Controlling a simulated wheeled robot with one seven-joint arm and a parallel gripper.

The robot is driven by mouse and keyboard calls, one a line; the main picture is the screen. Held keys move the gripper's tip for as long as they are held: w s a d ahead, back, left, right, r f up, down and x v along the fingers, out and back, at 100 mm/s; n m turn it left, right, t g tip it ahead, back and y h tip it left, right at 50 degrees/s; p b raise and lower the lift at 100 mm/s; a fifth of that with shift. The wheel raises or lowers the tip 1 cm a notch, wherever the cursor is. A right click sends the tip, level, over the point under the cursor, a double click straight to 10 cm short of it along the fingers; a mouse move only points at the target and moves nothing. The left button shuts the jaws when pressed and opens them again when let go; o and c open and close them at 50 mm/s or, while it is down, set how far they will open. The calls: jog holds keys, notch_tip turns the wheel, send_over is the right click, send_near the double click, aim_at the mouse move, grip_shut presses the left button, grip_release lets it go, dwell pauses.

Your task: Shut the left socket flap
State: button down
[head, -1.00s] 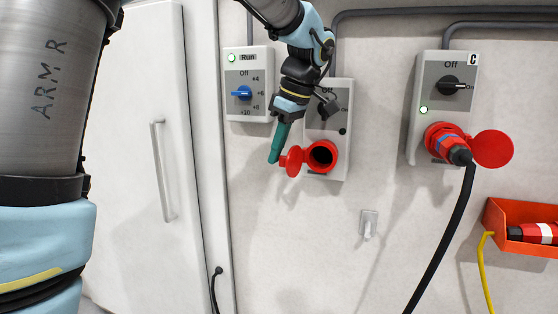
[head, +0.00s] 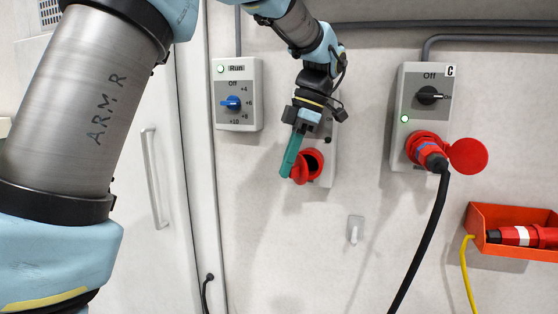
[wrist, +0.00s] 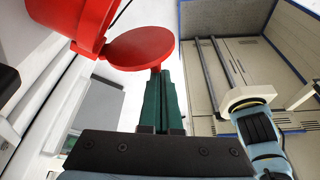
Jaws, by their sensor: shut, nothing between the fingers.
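The left socket (head: 316,160) is a round red socket with a dark opening on the grey switch box. Its red flap (head: 298,173) stands partly open at the socket's left side, seen nearly edge-on in the head view. My gripper (head: 286,173), with green fingers, is shut and empty at the flap's left, outer side. In the wrist view the flap (wrist: 142,48) is a red disc beside the red socket body (wrist: 68,22). The fingertips (wrist: 160,75) are at the flap's lower right edge and appear to touch it. My wrist hides most of the left box's switch.
The right socket (head: 424,143) holds a red plug with a black cable, its flap (head: 468,156) open to the right. A Run dial box (head: 237,93) is left of my gripper. An orange bin (head: 483,215) is at lower right. A small wall hook (head: 355,230) is below.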

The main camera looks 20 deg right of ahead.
aim_at(306, 165)
jog(key=shift+s+d+r+p, duration=0.1)
jog(key=shift+s+d+p, duration=0.2)
jog(key=shift+d, duration=0.25)
jog(key=shift+s+d+p, duration=0.15)
jog(key=shift+d+p, duration=0.2)
jog(key=shift+d, duration=0.15)
jog(key=shift+d+p, duration=0.8)
jog(key=shift+d, duration=0.3)
jog(key=shift+d+p, duration=0.3)
jog(key=shift+d, duration=0.05)
jog(key=shift+d, duration=0.25)
jog(key=shift+w+r, duration=0.1)
